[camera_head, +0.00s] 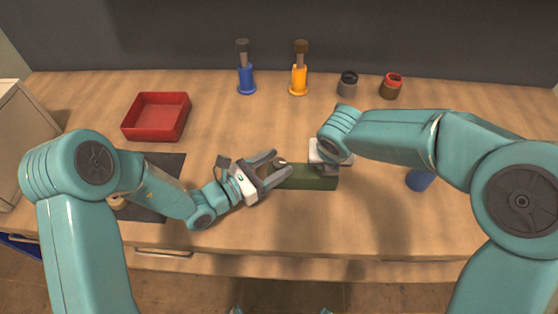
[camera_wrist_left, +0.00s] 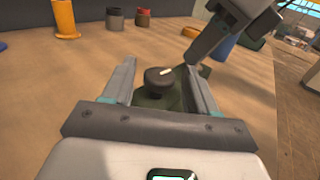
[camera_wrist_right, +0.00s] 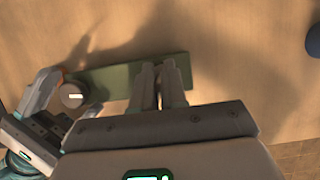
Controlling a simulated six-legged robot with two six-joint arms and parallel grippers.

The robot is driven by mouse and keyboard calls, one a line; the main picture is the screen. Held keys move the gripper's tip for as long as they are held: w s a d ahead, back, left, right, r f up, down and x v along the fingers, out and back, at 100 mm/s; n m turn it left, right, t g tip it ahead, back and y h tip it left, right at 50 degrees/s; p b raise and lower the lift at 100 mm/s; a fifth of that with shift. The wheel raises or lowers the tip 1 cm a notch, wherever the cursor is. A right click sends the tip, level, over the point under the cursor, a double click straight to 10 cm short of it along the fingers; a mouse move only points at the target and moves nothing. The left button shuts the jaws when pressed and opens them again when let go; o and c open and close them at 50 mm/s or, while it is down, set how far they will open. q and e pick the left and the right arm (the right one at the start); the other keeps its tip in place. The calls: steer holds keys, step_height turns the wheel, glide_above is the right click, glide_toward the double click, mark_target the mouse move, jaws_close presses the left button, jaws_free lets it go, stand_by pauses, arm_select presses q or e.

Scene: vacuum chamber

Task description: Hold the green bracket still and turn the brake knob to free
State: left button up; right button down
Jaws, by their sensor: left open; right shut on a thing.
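The green bracket (camera_head: 310,180) lies on the wooden table in front of me; its flat bar also shows in the right wrist view (camera_wrist_right: 115,80). The dark round brake knob (camera_head: 280,162) sits at its left end. In the left wrist view the knob (camera_wrist_left: 160,80) has a pale mark on top; it also shows in the right wrist view (camera_wrist_right: 71,95). My left gripper (camera_head: 282,164) is open, with its fingers on either side of the knob and gaps visible. My right gripper (camera_wrist_right: 160,75) is shut on the bracket's right part. The right arm partly hides that grip in the head view.
A red tray (camera_head: 132,129) stands at the back left, near a dark mat (camera_head: 172,160). Blue (camera_head: 246,79) and orange (camera_head: 299,80) posts, a grey cup (camera_head: 347,86) and a red-topped cup (camera_head: 391,88) line the back. A blue cup (camera_head: 419,181) stands right. The front strip is clear.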

arm_select(q)
steer(key=shift+w+d, duration=0.45)
steer(key=shift+d, duration=0.15)
steer(key=c, duration=1)
steer(key=shift+o, duration=0.2)
steer(key=shift+r+n+t+y, duration=0.1)
steer(key=shift+n+t+y, duration=0.7)
steer(key=shift+t, duration=0.2)
steer(key=o, duration=1)
steer(key=shift+c, duration=0.2)
